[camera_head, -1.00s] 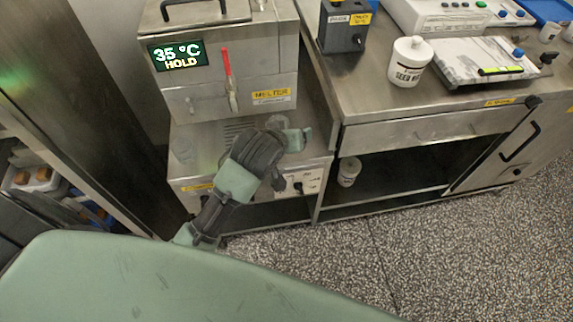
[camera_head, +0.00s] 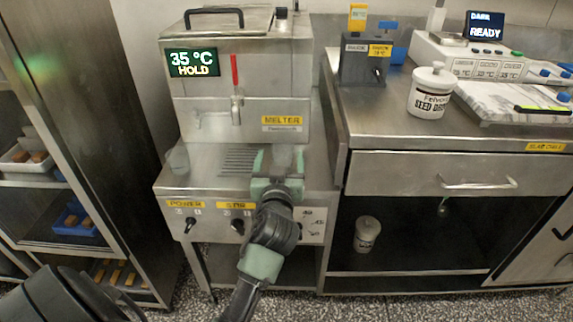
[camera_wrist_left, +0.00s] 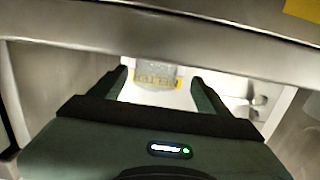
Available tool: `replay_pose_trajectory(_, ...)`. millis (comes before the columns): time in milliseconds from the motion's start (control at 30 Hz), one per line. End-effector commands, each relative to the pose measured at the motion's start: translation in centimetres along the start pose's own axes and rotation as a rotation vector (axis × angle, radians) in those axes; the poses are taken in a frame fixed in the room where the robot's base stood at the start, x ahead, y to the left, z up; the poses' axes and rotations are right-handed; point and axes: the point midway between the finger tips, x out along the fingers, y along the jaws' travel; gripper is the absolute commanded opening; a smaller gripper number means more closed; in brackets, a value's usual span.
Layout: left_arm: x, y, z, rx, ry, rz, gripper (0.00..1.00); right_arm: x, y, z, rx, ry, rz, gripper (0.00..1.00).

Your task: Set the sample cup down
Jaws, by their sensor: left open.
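The sample cup (camera_head: 286,157) is small and see-through. It stands upright at the right front of the melter's steel ledge (camera_head: 205,178), between the fingers of my left gripper (camera_head: 278,168). The fingers are open on either side of it; whether one touches it I cannot tell. In the left wrist view the cup (camera_wrist_left: 157,74) shows faintly ahead, between the open fingers (camera_wrist_left: 160,88), with a yellow label behind it. Its base is hidden by the gripper in the head view. My right gripper is not in view.
The melter (camera_head: 240,95) has a red-handled tap (camera_head: 235,90). Another clear cup (camera_head: 178,159) stands at the ledge's left end. A white lidded jar (camera_head: 431,92) and a dark box (camera_head: 364,60) are on the right counter. A rack (camera_head: 60,150) stands left.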

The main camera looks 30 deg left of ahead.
Motion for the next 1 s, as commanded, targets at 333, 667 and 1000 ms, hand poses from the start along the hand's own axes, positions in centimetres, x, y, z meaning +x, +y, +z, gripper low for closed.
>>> replay_pose_trajectory(333, 4.8, 0.7, 0.0, 0.001, 0.0, -0.001, 0.77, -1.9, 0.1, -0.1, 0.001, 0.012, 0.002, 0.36)
replay_pose_trajectory(667, 6.4, 0.7, 0.1, -0.002, -0.003, 0.0, 0.77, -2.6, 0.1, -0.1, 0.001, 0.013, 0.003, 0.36)
replay_pose_trajectory(1000, 6.4, 0.7, 0.1, -0.002, -0.003, 0.0, 0.06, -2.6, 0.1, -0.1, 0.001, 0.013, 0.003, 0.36)
